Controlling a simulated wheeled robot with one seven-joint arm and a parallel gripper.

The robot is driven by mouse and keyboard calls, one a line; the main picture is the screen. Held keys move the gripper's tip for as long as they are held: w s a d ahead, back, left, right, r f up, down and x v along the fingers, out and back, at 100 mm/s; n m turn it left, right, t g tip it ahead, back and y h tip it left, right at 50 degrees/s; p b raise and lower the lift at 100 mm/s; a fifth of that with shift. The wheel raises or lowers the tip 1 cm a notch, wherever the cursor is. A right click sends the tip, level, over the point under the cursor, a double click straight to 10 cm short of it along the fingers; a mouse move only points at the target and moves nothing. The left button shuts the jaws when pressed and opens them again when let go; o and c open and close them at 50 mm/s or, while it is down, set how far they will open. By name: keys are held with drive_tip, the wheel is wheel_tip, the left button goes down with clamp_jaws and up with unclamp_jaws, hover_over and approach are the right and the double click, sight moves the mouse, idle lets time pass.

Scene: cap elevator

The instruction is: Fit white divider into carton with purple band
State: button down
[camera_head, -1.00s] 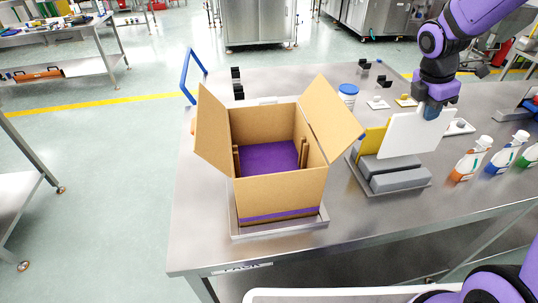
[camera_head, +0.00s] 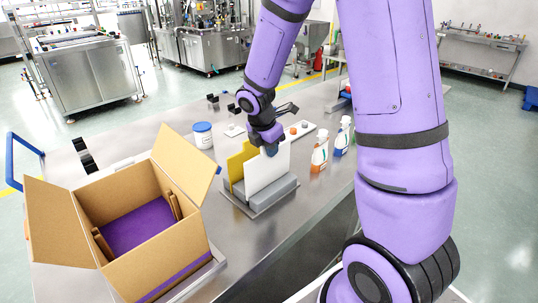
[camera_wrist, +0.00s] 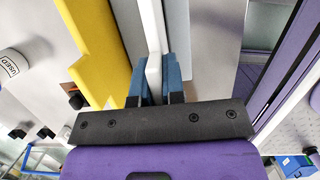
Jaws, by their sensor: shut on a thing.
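The carton (camera_head: 165,255) stands open at the left of the table in the head view. It has a purple band (camera_head: 182,278) low on its wall, a purple inside floor (camera_head: 138,226) and brown slotted rails on two facing inner walls. The white divider (camera_head: 268,170) stands upright at the grey holder (camera_head: 272,192), right of the carton. Its lower edge is hidden behind the front grey block. My gripper (camera_head: 271,148) is shut on the divider's top edge. In the wrist view, my blue fingertips (camera_wrist: 155,90) sit on either side of the white divider (camera_wrist: 152,35).
A yellow divider (camera_head: 237,166) stands beside the white one, on the carton side. A blue-lidded jar (camera_head: 202,136) stands behind. Spray bottles (camera_head: 320,151) stand at the right. The carton's raised flap (camera_head: 184,160) leans toward the holder.

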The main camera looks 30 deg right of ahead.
drive_tip(key=shift+f, duration=1.25)
drive_tip(key=c, duration=1.2)
unclamp_jaws()
drive_tip(key=s+v, duration=0.1)
drive_tip(key=v, duration=1)
drive_tip(key=s+a+r+m+t+y, duration=0.1)
drive_tip(key=s+a+r+m+t, duration=0.1)
drive_tip(key=s+r+m, duration=0.5)
drive_tip(key=s+a+r+m+t+y, duration=0.2)
drive_tip(key=s+r+m, duration=0.6)
drive_tip(key=s+m, duration=0.5)
drive_tip(key=shift+s+r+t, duration=0.3)
drive_tip(key=shift+s, duration=0.75)
drive_tip(key=shift+a, duration=0.1)
